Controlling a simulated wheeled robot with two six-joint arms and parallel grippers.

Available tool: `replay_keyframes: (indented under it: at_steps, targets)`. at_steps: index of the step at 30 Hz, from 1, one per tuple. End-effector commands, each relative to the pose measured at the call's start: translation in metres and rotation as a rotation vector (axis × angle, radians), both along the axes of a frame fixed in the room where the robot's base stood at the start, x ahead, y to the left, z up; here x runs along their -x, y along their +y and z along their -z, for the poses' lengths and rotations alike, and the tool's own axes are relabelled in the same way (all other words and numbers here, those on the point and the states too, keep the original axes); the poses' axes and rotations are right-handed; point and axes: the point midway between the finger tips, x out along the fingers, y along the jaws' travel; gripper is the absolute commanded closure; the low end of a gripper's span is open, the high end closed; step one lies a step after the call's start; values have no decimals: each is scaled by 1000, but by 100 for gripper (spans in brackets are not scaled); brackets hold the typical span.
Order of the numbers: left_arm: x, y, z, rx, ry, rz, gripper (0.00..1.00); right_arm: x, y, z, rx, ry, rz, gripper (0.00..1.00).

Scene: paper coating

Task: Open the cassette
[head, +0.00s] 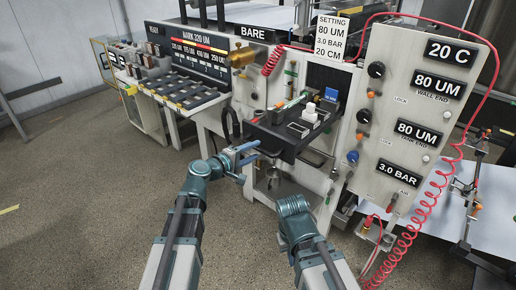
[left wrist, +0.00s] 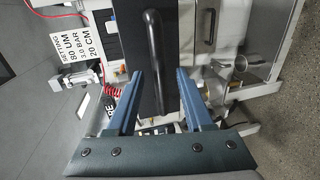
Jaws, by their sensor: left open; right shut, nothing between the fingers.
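My left gripper (head: 251,153) is open, just in front of the black tray-like unit (head: 262,132) on the coating machine. In the left wrist view my left gripper (left wrist: 160,76) has its two blue fingers spread, with a black panel (left wrist: 124,45) beyond them. A rounded black bar handle (left wrist: 152,50) on this panel runs lengthwise between the fingers. I see no grip on it, and cannot tell how near the fingertips are. I take the panel to be the cassette's front; no label shows. My right arm shows at lower centre in the head view, but its fingers are hidden.
The control panel (head: 398,150) with knobs and a coiled red hose (head: 425,215) stands at right. The floor (head: 90,215) at left is clear.

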Motion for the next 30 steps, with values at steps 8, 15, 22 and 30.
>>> replay_keyframes:
  at_steps: [8,15,22,30]
  targets:
    - [52,36,-15,0,0,-3,48,0,0,-15,0,0,0,100]
    - [76,55,-21,0,0,1,48,0,0,-21,0,0,0,100]
    - [83,61,-22,0,0,3,48,0,0,-22,0,0,0,100]
    - [82,61,-21,0,0,3,48,0,0,-22,0,0,0,100]
